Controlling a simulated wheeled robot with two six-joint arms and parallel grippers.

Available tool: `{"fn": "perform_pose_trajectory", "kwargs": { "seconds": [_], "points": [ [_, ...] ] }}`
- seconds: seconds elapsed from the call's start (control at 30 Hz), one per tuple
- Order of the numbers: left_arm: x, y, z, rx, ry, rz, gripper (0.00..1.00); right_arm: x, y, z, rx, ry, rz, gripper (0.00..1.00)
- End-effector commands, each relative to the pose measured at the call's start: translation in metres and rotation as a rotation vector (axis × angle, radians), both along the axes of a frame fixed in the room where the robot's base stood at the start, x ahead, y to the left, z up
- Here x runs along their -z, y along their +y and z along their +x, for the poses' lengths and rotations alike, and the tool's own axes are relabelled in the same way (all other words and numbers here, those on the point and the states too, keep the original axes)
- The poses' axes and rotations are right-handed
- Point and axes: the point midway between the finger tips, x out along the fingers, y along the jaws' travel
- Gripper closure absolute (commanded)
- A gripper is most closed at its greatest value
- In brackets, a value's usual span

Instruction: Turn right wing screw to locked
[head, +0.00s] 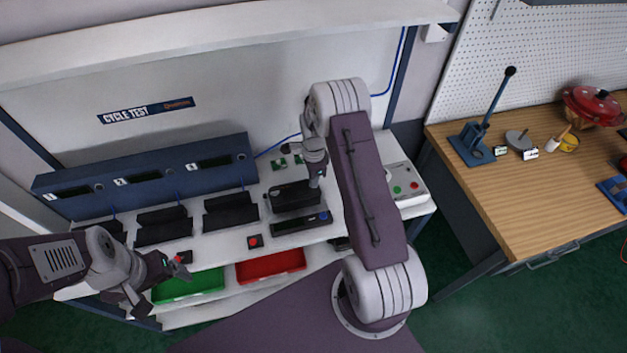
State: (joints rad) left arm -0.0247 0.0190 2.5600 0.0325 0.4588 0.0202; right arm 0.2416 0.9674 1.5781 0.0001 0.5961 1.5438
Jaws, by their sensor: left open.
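A black box-like device (290,196) stands on the white bench, left of and partly behind my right gripper. It may be the valve positioner. I cannot make out a wing screw on it at this size. My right gripper (314,184) points down at the device's right end; its fingers are too small to tell open from shut, and I cannot tell whether it touches. My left gripper (168,295) is open and empty, low at the left, in front of the bench edge near the green tray. My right arm hides part of the bench behind it.
A black unit with a blue button (301,223) lies in front of the device. A green tray (189,287) and a red tray (270,266) sit below the bench front. A control box (407,185) with buttons is right. A wooden table (510,205) with a lever press stands further right.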

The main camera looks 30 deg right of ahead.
Motion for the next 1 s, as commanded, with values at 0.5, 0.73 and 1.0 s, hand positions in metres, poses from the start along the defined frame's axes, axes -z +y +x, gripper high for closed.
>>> {"fn": "perform_pose_trajectory", "kwargs": {
  "seconds": [0.5, 0.73, 1.0],
  "points": [
    [0.0006, 0.0000, 0.0000, 0.000, 0.000, 0.000, 0.13, -0.0007, -0.0004, 0.0006, 0.022, -0.002, 0.000, 1.00],
    [0.0006, 0.0000, 0.0000, 0.000, 0.000, 0.000, 0.13, -0.0005, -0.0003, 0.0004, 0.021, -0.002, 0.000, 0.73],
    [0.0043, 0.0000, 0.0000, 0.000, 0.000, 0.000, 0.13, -0.0068, -0.0003, 0.0010, 0.021, -0.003, -0.001, 0.73]
  ]
}}
